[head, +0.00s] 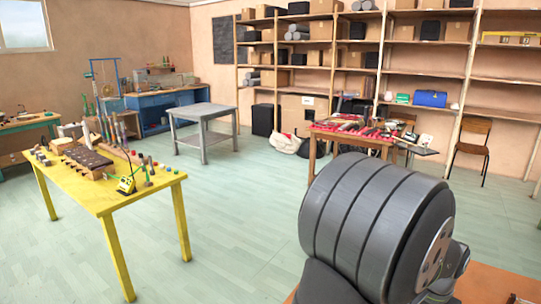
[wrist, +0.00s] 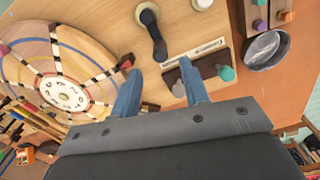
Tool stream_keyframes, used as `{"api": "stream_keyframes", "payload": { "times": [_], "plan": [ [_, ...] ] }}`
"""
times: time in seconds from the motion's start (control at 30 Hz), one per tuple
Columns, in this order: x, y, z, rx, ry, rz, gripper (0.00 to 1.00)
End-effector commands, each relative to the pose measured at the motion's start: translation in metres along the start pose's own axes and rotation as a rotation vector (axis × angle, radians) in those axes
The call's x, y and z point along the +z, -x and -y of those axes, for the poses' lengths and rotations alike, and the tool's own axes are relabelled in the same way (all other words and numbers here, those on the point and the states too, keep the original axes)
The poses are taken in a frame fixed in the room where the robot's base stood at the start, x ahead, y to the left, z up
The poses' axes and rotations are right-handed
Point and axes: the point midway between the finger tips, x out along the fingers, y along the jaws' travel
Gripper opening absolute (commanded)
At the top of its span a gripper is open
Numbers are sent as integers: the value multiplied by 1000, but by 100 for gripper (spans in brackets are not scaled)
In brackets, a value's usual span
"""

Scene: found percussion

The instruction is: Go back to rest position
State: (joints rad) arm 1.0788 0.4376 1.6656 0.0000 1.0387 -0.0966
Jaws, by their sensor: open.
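My gripper (wrist: 158,90) shows in the wrist view as two blue fingers, spread apart with nothing between them. Past the fingertips lies a wooden board (wrist: 112,20) with a round segmented wooden disc (wrist: 60,72) at the left. A black knobbed piece (wrist: 150,22) stands on the board just beyond the gap between the fingers. I cannot tell how far the fingertips are from the board. In the head view, a thick dark grey ribbed part of my arm fills the lower right, and the gripper is out of that view.
In the wrist view, a metal bowl (wrist: 266,50) sits at the upper right beside small coloured knobs. In the head view, a yellow table (head: 105,199) with small items stands left, a grey table (head: 203,113) behind it, and a cluttered wooden table (head: 340,138) centre right. Open floor lies between.

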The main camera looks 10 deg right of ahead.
Motion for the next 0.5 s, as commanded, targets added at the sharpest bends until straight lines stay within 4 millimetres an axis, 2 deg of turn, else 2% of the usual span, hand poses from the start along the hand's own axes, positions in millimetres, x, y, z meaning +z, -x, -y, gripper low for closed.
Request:
{"api": "stream_keyframes", "payload": {
  "times": [0.03,0.3,0.5],
  "plan": [
    [0,-12,0,0,0,4,41],
    [1,-66,0,0,0,5,41],
    [-1,-63,-8,0,-169,0,41]
  ]
}}
